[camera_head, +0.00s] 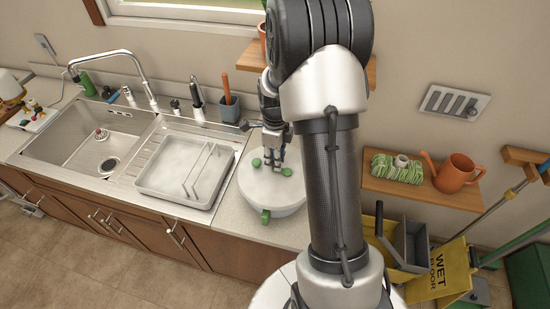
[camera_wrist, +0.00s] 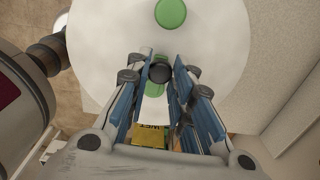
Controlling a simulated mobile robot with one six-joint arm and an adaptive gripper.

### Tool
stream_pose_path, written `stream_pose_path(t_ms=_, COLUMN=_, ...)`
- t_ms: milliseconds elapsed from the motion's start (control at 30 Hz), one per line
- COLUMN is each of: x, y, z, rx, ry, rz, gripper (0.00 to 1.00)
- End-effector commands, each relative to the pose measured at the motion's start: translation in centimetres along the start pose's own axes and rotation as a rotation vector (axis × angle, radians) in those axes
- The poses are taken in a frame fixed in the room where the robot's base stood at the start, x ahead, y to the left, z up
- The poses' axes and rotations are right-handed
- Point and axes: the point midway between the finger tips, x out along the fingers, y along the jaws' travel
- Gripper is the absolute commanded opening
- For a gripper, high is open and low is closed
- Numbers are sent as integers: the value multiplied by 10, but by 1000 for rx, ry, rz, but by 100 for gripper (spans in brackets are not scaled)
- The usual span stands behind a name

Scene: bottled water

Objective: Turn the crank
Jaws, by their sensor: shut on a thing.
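A white round bowl with a pale lid (camera_head: 270,188) stands on the counter right of the sink, and its lid also shows in the wrist view (camera_wrist: 110,40). Green parts sit on the lid: one green knob (camera_head: 257,162) at left and another (camera_head: 287,172) at right. In the wrist view, one round green knob (camera_wrist: 170,13) is clear of my fingers. My gripper (camera_wrist: 160,72) is shut over the lid on the crank's knob, a dark round top with green below it. The fingers hide much of the crank.
A grey tray (camera_head: 185,170) lies left of the bowl, beside the sink (camera_head: 85,150). A cup (camera_head: 229,107) with a brush stands behind. A wall shelf (camera_head: 420,190) with an orange watering can (camera_head: 454,172) is at right.

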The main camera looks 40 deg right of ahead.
Motion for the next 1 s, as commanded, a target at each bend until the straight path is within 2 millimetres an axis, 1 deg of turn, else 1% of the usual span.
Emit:
stream_pose_path(t_ms=100, x=-1, y=-1, z=0, rx=-1, ry=-1, rz=-2, gripper=0)
stream_pose_path(t_ms=133, x=-1, y=-1, z=0, rx=-1, ry=-1, rz=-2, gripper=23)
stream_pose_path(t_ms=400, x=0, y=0, z=0, rx=-1, ry=0, rz=-1, gripper=41)
stream_pose_path(t_ms=767, x=-3, y=0, z=0, rx=-1, ry=-1, rz=-1, gripper=42)
stream_pose_path(t_ms=867, x=-12, y=-1, z=0, rx=-1, ry=-1, rz=-2, gripper=42)
stream_pose_path(t_ms=967, x=-30, y=-1, z=1, rx=-1, ry=-2, rz=-4, gripper=42)
stream_pose_path(t_ms=1000, x=-39, y=-2, z=1, rx=-1, ry=-3, rz=-6, gripper=42)
